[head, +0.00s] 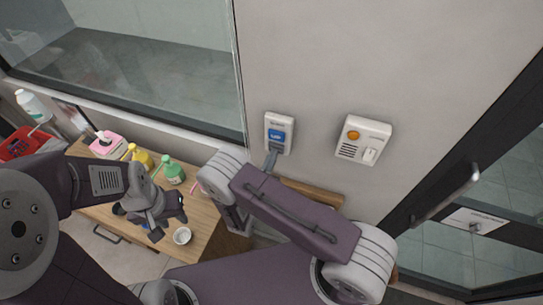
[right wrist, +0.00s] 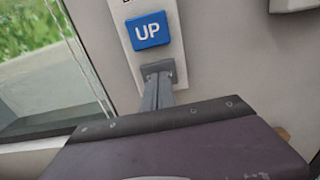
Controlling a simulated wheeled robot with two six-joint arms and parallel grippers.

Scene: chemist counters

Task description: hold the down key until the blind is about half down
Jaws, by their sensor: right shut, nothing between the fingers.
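The white wall switch panel (head: 290,129) is right of the window. Its blue UP key (head: 276,135) shows clearly in the right wrist view (right wrist: 148,30). My right gripper (head: 272,153) is shut and empty, its tips at the panel's lower part just below the UP key. No blind can be made out in the visible part of the window (head: 150,60). My left gripper (head: 155,225) hangs over the wooden counter; its jaw opening is unclear.
A white box with an orange button (head: 353,135) is on the wall to the right, then a door with a handle (head: 447,195). The wooden counter (head: 205,212) holds a green bottle (head: 173,172), yellow bottle (head: 141,157), pink box (head: 107,146) and white bowl (head: 182,236).

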